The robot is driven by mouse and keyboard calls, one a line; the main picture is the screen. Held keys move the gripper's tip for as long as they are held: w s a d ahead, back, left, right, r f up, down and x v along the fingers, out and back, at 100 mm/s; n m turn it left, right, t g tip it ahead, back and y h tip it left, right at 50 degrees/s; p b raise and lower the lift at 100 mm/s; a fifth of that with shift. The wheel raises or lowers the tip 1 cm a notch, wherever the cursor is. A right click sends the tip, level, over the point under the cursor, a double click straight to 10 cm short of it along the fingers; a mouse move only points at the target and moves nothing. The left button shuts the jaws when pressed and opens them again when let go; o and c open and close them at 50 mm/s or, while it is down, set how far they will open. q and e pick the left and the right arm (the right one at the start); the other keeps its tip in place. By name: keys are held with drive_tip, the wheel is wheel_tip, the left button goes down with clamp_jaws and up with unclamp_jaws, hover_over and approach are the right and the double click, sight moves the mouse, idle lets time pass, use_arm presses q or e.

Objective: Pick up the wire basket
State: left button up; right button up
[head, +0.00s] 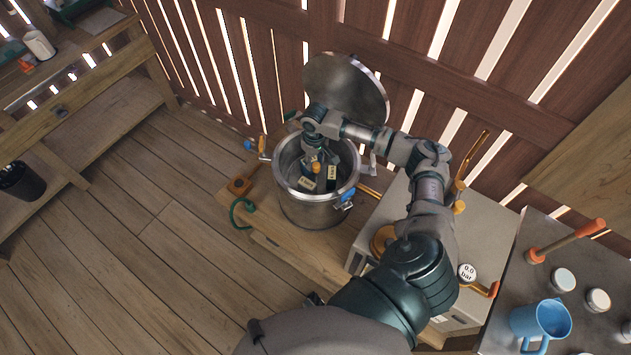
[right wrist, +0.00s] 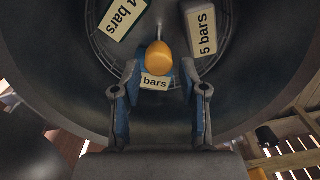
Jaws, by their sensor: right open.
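The wire basket (right wrist: 100,58) sits inside a steel pot (head: 308,214), with its round wire rim showing in the right wrist view. A yellow knob (right wrist: 158,55) stands on a thin rod near the basket's middle; it also shows in the head view (head: 316,167). Blocks labelled "4 bars" (right wrist: 122,16), "5 bars" (right wrist: 206,28) and one partly hidden "bars" (right wrist: 155,82) lie in it. My right gripper (right wrist: 160,75) reaches down into the pot. It is open, with its fingers on either side of the knob and visible gaps. My left gripper is not in view.
The pot's round lid (head: 345,90) stands open behind it. The pot rests on a wooden bench (head: 285,243) with a green hose (head: 241,212). A grey box with a gauge (head: 467,271) and a blue mug (head: 540,322) are to the right. Floor at left is clear.

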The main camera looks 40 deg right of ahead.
drive_tip(key=f, duration=0.4)
drive_tip(key=shift+s+d+f, duration=0.15)
drive_tip(key=shift+s, duration=0.05)
drive_tip(key=shift+f, duration=0.45)
drive_tip(key=c, duration=0.8)
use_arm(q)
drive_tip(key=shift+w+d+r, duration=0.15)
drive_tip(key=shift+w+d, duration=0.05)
use_arm(e)
clamp_jaws()
